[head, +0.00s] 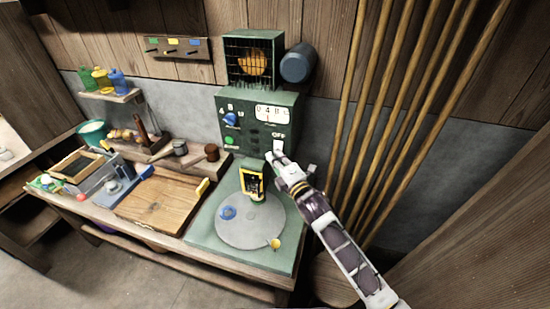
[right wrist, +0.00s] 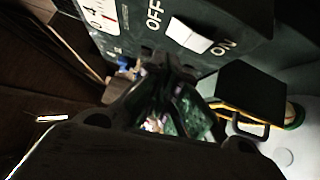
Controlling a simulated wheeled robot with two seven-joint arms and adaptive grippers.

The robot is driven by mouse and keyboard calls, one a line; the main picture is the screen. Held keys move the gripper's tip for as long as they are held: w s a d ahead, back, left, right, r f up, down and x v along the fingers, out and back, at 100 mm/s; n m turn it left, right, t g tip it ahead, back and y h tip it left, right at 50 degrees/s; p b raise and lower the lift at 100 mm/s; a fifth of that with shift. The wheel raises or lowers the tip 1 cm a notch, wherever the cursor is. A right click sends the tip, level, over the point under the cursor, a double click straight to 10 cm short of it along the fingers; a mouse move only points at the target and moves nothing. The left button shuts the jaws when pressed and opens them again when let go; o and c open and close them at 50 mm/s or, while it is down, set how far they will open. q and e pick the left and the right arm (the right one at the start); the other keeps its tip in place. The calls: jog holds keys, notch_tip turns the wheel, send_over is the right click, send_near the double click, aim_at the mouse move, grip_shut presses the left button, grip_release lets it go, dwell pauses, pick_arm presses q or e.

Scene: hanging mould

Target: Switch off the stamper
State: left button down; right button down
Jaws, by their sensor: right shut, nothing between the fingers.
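The stamper's green control box (head: 232,137) stands at the back of the bench, with a blue knob, a green button and a white dial. Its white switch (head: 278,146) sits at the lower right of the front, just under the OFF label. In the right wrist view the switch (right wrist: 188,36) lies between the words OFF and ON; I cannot tell which way it is set. My right gripper (head: 271,159) is shut and empty, its tips close below the switch. In the wrist view its fingertips (right wrist: 168,65) are near the panel; contact cannot be told. My left gripper is not in view.
A round grey plate (head: 245,229) with a small yellow-framed black block (head: 253,182) lies in front of the box. Several wooden poles (head: 400,110) lean on the wall at right. A wooden board (head: 160,207) and tools fill the bench's left.

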jog(key=r+b+v, duration=0.1)
jog(key=r+v, duration=0.1)
jog(key=v, duration=0.8)
jog(key=shift+s+b, duration=0.2)
jog(key=shift+b, duration=0.2)
jog(key=shift+a+f, duration=0.1)
jog(key=shift+a, duration=0.05)
dwell(0.7)
